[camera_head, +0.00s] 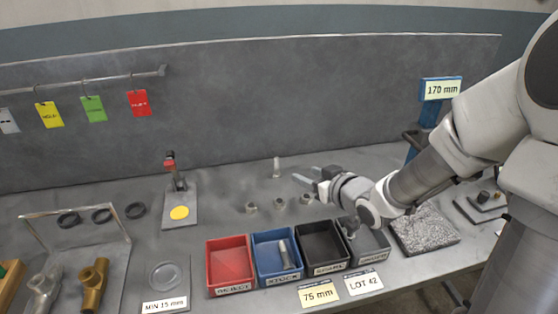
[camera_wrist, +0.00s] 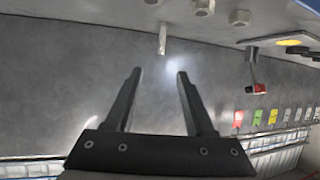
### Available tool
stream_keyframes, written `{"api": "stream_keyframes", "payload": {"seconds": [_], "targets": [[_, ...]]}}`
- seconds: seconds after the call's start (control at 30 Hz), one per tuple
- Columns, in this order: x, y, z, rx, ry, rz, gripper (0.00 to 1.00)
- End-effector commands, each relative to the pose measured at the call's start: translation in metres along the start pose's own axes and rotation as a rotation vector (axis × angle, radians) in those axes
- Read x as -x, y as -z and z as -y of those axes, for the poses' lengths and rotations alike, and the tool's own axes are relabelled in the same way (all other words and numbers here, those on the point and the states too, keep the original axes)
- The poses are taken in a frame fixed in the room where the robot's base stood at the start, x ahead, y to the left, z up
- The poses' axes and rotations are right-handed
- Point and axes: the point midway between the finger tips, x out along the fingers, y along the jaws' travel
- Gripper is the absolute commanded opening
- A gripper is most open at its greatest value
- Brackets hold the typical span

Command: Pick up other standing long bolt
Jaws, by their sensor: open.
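A standing long bolt (camera_head: 276,167) is upright on the grey bench, behind several short nuts or fittings. It also shows in the wrist view (camera_wrist: 162,38), just beyond the fingertips and roughly between them. My gripper (camera_head: 303,176) is open and empty, to the right of the bolt and apart from it. Its two spread fingers show in the wrist view (camera_wrist: 158,75). Another long bolt (camera_head: 286,253) leans inside the blue STOCK bin (camera_head: 262,270).
Short nuts (camera_head: 279,204) stand in front of the bolt. Red (camera_head: 230,262), blue, black (camera_head: 320,246) and grey (camera_head: 367,244) bins line the front. A small stand with a yellow disc (camera_head: 180,212) is left. The back wall (camera_head: 230,110) rises behind.

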Motion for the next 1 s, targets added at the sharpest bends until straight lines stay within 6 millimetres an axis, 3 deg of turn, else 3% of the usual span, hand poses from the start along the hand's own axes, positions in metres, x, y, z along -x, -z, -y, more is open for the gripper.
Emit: {"api": "stream_keyframes", "payload": {"seconds": [0.17,0.6,0.87,1.0], "targets": [[-0.018,-0.002,0.001,-0.002,0.011,-0.02,0.54],[-0.108,0.0,0.002,-0.003,0.009,-0.017,0.54],[-0.127,0.002,0.002,-0.003,0.008,-0.017,0.54],[-0.146,0.0,0.004,-0.003,0.009,-0.017,0.54]]}}
